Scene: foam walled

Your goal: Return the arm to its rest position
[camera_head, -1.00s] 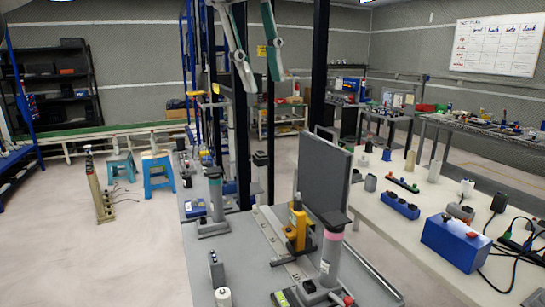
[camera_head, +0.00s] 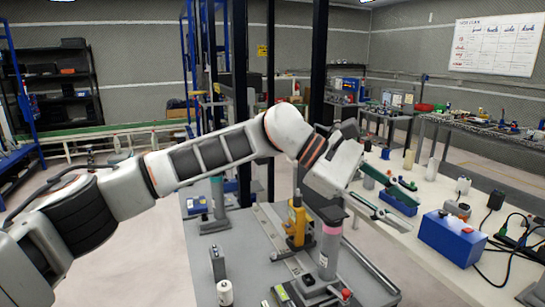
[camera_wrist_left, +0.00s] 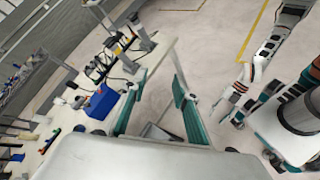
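My left arm (camera_head: 210,155) comes in from the left and stretches across the middle of the head view, white with dark sleeves. My left gripper (camera_head: 408,206) is over the gap between the grey bench and the white table, at the right of the arm. Its teal fingers are spread with nothing between them. In the left wrist view the fingers (camera_wrist_left: 158,100) also show apart and empty above the floor and table edge.
Below the arm, the grey bench (camera_head: 245,270) holds a yellow device (camera_head: 297,222) and a pink-banded cylinder (camera_head: 330,245). The white table (camera_head: 420,215) carries a blue box (camera_head: 453,238), small bottles and cables. Dark posts (camera_head: 318,60) stand behind the arm. Open floor lies at left.

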